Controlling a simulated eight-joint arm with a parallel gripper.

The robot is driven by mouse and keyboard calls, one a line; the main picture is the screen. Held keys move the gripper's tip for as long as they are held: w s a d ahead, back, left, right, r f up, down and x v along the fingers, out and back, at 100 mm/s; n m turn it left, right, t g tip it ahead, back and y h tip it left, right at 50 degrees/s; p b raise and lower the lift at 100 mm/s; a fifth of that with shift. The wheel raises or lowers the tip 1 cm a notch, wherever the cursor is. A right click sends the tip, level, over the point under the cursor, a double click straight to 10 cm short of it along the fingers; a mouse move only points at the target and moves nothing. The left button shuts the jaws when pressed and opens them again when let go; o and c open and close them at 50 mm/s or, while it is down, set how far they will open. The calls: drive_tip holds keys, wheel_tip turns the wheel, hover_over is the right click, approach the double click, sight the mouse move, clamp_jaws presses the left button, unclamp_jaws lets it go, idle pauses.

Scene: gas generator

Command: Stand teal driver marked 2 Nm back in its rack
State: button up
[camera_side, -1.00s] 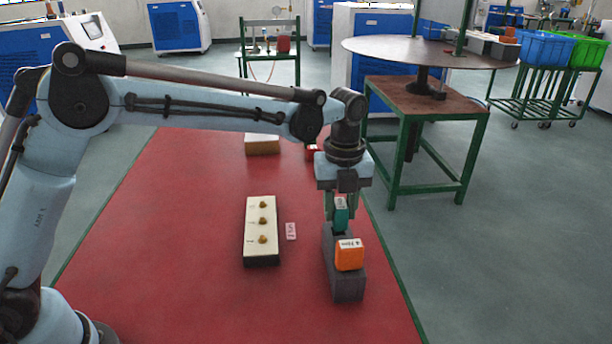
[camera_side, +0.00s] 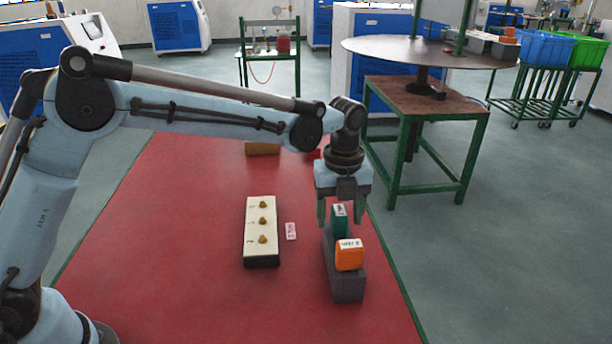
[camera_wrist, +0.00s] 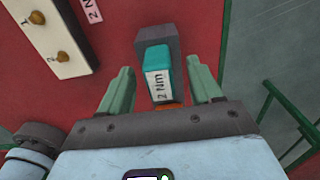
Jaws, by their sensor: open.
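The teal driver (camera_side: 339,221) stands in the far part of the dark grey rack (camera_side: 346,287). In the wrist view its label on the teal driver (camera_wrist: 158,79) reads 2 Nm. An orange driver (camera_side: 349,256) stands in the same rack, nearer the side camera; only a sliver of it shows in the wrist view. My gripper (camera_side: 339,218) is open around the upper part of the teal driver. In the wrist view the green fingers of my gripper (camera_wrist: 162,80) are spread on both sides of it, with gaps. The driver's lower end is hidden in the rack.
A cream block with several brass knobs (camera_side: 259,250) lies left of the rack, with a pink 2 N label (camera_side: 291,231) between them. A tan box (camera_side: 262,148) is farther back. The red mat (camera_side: 180,250) is clear at left. A green-legged table (camera_side: 425,105) stands at right.

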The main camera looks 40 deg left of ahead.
wheel_tip(320, 180, up, 12)
idle(0.6)
drive_tip(key=shift+r, duration=0.1)
drive_tip(key=s+a+f+n+t, duration=0.3)
drive_tip(key=s+a+n, duration=0.4)
drive_tip(key=n, duration=0.6)
drive_tip(key=s+a+f+n+t, duration=0.3)
drive_tip(key=s+a+n, duration=0.4)
drive_tip(key=s+n, duration=0.4)
drive_tip(key=n+t, duration=0.1)
drive_tip(key=n, duration=0.2)
drive_tip(key=shift+a+f, duration=0.25)
drive_tip(key=shift+f, duration=0.05)
